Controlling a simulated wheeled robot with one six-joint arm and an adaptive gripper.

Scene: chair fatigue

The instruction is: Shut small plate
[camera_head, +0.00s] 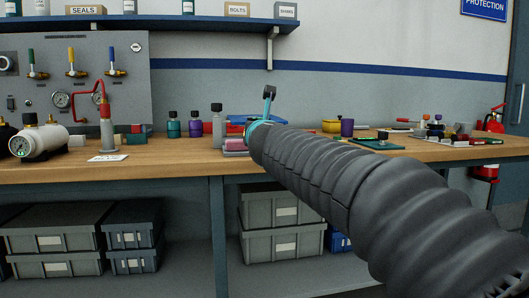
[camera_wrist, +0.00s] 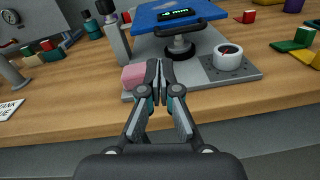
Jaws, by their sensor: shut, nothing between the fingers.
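My gripper (camera_wrist: 160,68) is shut and empty, its fingertips together in the wrist view; its tip also shows above the bench in the head view (camera_head: 269,92). Beyond the fingertips, a blue plate (camera_wrist: 160,20) with a small dark "mm" display sits tilted above a black round mount. The mount (camera_wrist: 180,46) stands on a grey base plate (camera_wrist: 240,76). I cannot tell for certain which part is the small plate. In the head view the blue plate (camera_head: 240,119) is partly hidden behind my arm.
A pink block (camera_wrist: 134,76) lies just left of the fingertips, beside a grey bottle (camera_wrist: 117,42). A shelf (camera_head: 200,24) hangs above.

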